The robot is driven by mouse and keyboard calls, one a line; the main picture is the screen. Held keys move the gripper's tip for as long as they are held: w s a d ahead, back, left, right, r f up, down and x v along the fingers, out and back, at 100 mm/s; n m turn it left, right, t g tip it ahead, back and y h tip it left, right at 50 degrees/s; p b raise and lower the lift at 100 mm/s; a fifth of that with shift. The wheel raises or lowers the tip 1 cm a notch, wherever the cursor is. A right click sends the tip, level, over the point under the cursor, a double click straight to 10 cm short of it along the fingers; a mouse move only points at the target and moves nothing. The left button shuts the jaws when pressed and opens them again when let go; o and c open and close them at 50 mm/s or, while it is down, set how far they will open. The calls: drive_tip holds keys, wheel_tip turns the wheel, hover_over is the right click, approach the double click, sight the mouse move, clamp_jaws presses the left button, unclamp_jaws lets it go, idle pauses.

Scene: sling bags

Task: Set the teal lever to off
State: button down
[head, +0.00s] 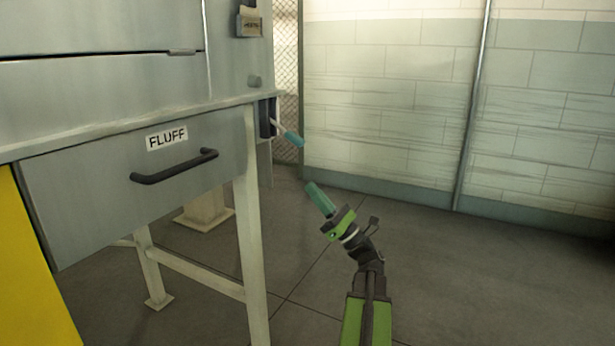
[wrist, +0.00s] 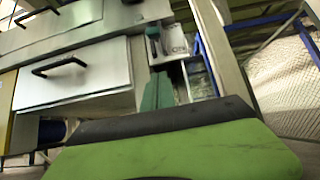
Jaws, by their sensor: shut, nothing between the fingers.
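The teal lever (head: 291,138) sticks out from a dark switch box (head: 267,118) on the right side of the grey machine. Its metal rod slopes down to the right and ends in a teal grip. My gripper (head: 313,188) is shut and empty, with teal fingers, below and slightly right of the lever tip, apart from it. In the wrist view my gripper (wrist: 158,82) points up at the box side, where a white plate (wrist: 174,43) carries lettering that seems to read ON.
A drawer (head: 100,195) labelled FLUFF, with a black handle (head: 174,167), is left of the lever. A pale machine leg (head: 252,230) stands left of my arm. The floor to the right is clear up to the block wall (head: 390,110).

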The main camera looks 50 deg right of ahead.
sight(284, 130)
drive_tip(key=w+a+r+p, duration=0.1)
drive_tip(key=w+r+p, duration=0.3)
drive_tip(key=r+p, duration=0.5)
drive_tip(key=shift+w+r, duration=0.15)
drive_tip(key=shift+r, duration=0.25)
drive_tip(key=shift+r+p, duration=0.15)
drive_tip(key=shift+p, duration=0.2)
